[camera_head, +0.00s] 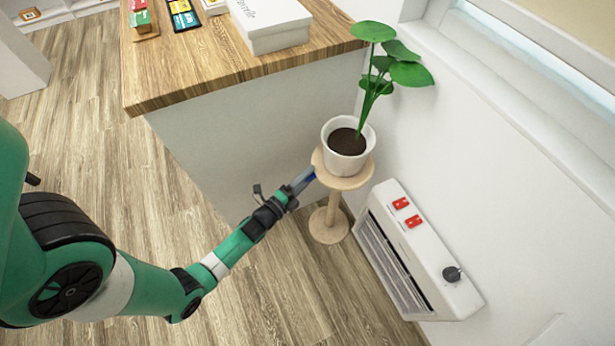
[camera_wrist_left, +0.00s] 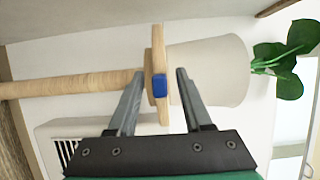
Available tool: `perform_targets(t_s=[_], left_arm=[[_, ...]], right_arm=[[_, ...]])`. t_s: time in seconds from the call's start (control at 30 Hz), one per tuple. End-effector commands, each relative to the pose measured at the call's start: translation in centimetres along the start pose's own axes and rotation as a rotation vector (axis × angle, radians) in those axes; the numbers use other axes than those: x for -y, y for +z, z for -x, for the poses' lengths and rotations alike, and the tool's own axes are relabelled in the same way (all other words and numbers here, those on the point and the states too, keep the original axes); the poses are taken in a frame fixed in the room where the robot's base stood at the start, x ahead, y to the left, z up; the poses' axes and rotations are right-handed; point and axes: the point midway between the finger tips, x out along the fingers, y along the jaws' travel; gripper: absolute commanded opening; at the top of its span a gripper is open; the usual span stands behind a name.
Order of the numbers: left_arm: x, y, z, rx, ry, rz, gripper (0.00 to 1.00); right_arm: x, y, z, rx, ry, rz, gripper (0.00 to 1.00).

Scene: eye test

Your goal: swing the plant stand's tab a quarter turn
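The round wooden plant stand (camera_head: 330,222) stands on the floor beside the counter, with a white pot (camera_head: 345,160) holding a green plant on its top. In the left wrist view the stand lies sideways, its stem (camera_wrist_left: 70,85) to the left and the pot (camera_wrist_left: 212,72) to the right. A small blue tab (camera_wrist_left: 159,86) sits on the rim of the stand's top. My left gripper (camera_head: 307,178) is at that rim. In the left wrist view my left gripper (camera_wrist_left: 160,73) is open, fingers either side of the tab, with visible gaps. My right gripper is not in view.
A white heater (camera_head: 425,250) with red switches and a dark knob stands close to the right of the stand. The wooden counter (camera_head: 200,70) with a white box (camera_head: 270,22) is behind. The wall is close at right. Floor is clear in front.

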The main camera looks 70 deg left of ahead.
Motion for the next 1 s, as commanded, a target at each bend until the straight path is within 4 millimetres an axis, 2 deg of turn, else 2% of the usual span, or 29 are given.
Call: perform_targets(t_s=[0.03, 0.27, 1.0], left_arm=[[0.0, 0.0, 0.01, 0.0, 0.0, 0.0, 0.43], [0.0, 0.0, 0.03, 0.0, 0.0, 0.0, 0.01], [0.0, 0.0, 0.04, 0.0, -0.001, 0.0, 0.0]], right_arm=[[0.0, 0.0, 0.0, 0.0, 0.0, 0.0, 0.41], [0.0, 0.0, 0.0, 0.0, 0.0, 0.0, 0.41], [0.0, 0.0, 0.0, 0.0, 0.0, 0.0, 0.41]])
